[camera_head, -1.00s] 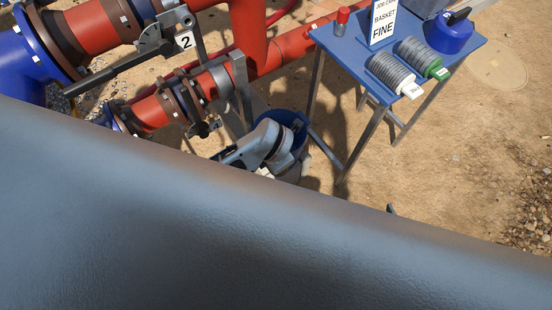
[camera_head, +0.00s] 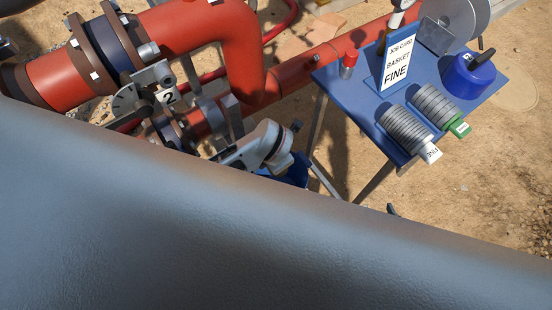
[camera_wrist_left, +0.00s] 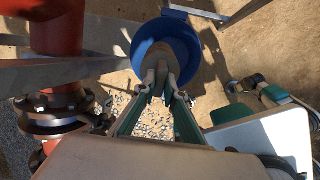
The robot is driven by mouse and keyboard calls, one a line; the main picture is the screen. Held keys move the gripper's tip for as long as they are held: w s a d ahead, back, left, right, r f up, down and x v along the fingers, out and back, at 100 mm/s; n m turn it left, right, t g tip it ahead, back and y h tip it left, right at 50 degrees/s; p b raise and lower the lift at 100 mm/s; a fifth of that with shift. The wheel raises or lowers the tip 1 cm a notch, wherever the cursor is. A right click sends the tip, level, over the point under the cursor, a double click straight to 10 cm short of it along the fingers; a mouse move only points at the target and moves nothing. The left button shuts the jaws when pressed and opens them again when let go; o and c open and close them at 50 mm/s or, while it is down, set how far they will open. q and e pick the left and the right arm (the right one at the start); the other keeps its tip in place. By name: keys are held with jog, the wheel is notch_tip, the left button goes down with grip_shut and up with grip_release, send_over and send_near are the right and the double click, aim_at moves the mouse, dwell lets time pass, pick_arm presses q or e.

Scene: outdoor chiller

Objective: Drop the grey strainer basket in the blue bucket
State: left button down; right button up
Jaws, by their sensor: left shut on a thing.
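In the left wrist view my left gripper (camera_wrist_left: 162,92) is shut on the grey strainer basket (camera_wrist_left: 161,58), which looks brownish in shade. The basket is over the mouth of the blue bucket (camera_wrist_left: 188,45); I cannot tell how far it reaches inside. In the head view the bucket (camera_head: 292,173) is partly hidden behind my pale left arm, and the left fingers and held basket are hidden. A small dark tip, seemingly of my right gripper (camera_head: 391,209), shows past the large grey surface. Its jaws are unclear.
A blue table (camera_head: 350,97) at the right holds a job card (camera_head: 397,62) reading "BASKET FINE", two ribbed cylinders (camera_head: 405,130) with white and green ends, a red-capped item (camera_head: 349,64) and a blue container (camera_head: 469,74). Red pipes (camera_head: 190,45) and a valve marked 2 stand left of the bucket.

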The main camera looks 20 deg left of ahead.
pick_arm(q)
jog(key=shift+s, duration=0.1)
jog(key=shift+r, duration=0.15)
notch_tip(320, 180, down, 8)
jog(key=b, duration=0.5)
jog(key=shift+b, duration=0.3)
notch_tip(320, 180, down, 3)
jog(key=shift+s+f+b, duration=0.1)
jog(key=shift+f+b, duration=0.05)
jog(key=shift+b, duration=0.95)
jog(key=shift+f+b, duration=0.7)
jog(key=shift+f, duration=0.2)
pick_arm(e)
notch_tip(320, 180, down, 8)
jog(key=d, duration=0.1)
jog(key=shift+d+f+h, duration=0.15)
jog(key=shift+d+h, duration=0.05)
jog(key=shift+h, duration=0.1)
pick_arm(q)
jog(key=shift+w, duration=0.2)
pick_arm(e)
jog(key=shift+s, duration=0.25)
